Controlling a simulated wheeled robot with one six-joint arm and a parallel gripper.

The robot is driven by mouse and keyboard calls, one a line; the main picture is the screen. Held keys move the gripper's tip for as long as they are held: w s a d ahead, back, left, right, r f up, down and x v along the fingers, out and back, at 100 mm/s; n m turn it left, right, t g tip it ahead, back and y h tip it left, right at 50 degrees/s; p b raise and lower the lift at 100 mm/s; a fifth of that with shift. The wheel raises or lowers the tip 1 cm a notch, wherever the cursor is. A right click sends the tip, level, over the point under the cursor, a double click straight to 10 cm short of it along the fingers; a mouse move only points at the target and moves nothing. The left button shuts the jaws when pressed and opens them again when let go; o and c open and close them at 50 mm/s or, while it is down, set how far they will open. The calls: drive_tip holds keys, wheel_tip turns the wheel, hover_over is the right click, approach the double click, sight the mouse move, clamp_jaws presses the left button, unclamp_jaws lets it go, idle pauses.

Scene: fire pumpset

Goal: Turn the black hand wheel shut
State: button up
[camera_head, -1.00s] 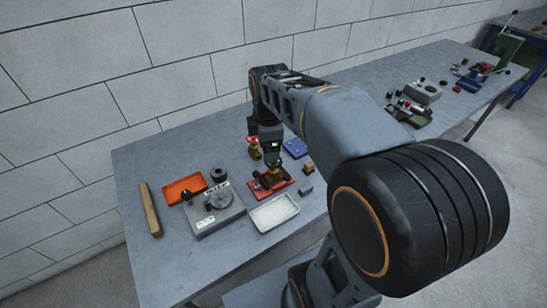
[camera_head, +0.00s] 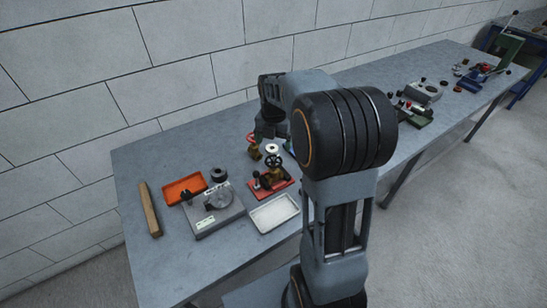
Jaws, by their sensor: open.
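The black hand wheel (camera_head: 273,160) sits on top of a brass valve (camera_head: 271,178), which is mounted on a red base plate (camera_head: 283,187) on the bench. My gripper (camera_head: 267,133) is above and behind the wheel, apart from it, near the back of the bench. It is open; its fingertips are small and dark in this view. Nothing shows between the jaws.
A brass valve with a red wheel (camera_head: 253,139) and a white ring (camera_head: 272,149) stand close behind. A white tray (camera_head: 274,213), a grey box (camera_head: 214,211), an orange tray (camera_head: 184,189) and a wooden bar (camera_head: 149,209) lie to the front and left. My arm hides the right side.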

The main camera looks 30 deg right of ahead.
sight(274, 157)
wheel_tip(274, 157, down, 7)
drive_tip(key=shift+f, duration=0.15)
idle(0.4)
drive_tip(key=c, duration=0.9)
